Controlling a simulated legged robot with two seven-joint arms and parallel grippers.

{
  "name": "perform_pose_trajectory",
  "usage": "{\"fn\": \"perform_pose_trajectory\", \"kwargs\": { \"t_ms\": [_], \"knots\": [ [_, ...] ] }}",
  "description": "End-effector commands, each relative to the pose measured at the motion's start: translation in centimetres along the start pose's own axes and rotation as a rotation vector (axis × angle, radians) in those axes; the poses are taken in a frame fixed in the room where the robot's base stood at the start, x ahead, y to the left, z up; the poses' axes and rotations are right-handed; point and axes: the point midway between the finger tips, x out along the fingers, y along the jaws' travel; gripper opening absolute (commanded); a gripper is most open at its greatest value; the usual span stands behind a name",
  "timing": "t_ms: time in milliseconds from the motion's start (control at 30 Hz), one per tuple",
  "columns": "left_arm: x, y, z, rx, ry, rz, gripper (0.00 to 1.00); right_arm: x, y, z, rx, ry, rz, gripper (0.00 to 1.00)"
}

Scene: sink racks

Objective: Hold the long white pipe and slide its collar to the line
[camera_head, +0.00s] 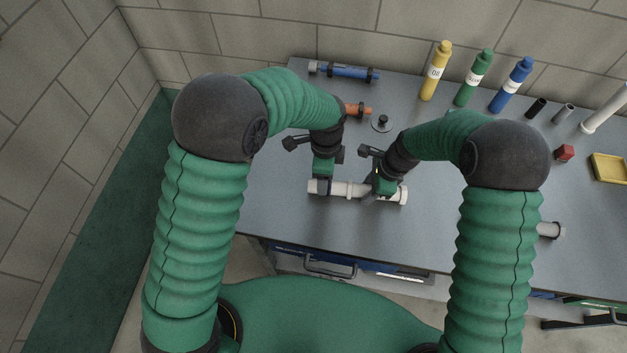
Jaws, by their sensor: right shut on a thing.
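The long white pipe (341,189) lies roughly level across the picture near the table's front edge, with thicker white ends. My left gripper (321,186) is at the pipe's left end; its fingers are too small and covered to tell if they are closed. My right gripper (384,189) is shut on the pipe near its right end. The gripper covers that part, so I cannot tell whether the collar is between its fingers. I cannot make out the line clearly.
A blue pipe (348,72) lies at the back left, with an orange piece (359,110) nearer. A red block (564,153) and yellow tray (609,168) are at right.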

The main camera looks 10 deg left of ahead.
Motion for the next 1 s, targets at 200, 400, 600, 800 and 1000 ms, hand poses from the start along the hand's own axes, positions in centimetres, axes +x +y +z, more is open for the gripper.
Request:
{"fn": "perform_pose_trajectory", "kwargs": {
  "t_ms": [200, 400, 600, 800, 1000],
  "knots": [
    [-0.49, 0.04, 0.0, 0.001, -0.001, 0.001, 0.65, 0.16, 0.17, -0.06, 0.001, 0.0, 0.005, 0.0],
    [-0.46, 0.03, -0.01, 0.001, -0.001, 0.001, 0.65, 0.16, 0.14, -0.07, 0.001, 0.001, 0.004, 0.52],
    [-0.42, -0.03, -0.01, 0.001, -0.001, 0.002, 0.65, 0.13, -0.01, -0.07, 0.001, 0.001, 0.002, 0.61],
    [-0.44, 0.0, -0.01, 0.001, -0.001, 0.001, 0.65, 0.12, 0.01, -0.06, 0.001, 0.001, 0.001, 0.61],
    [-0.45, 0.02, -0.01, 0.001, -0.001, 0.001, 0.65, 0.13, 0.08, -0.04, 0.001, 0.0, 0.003, 0.61]
  ]
}}
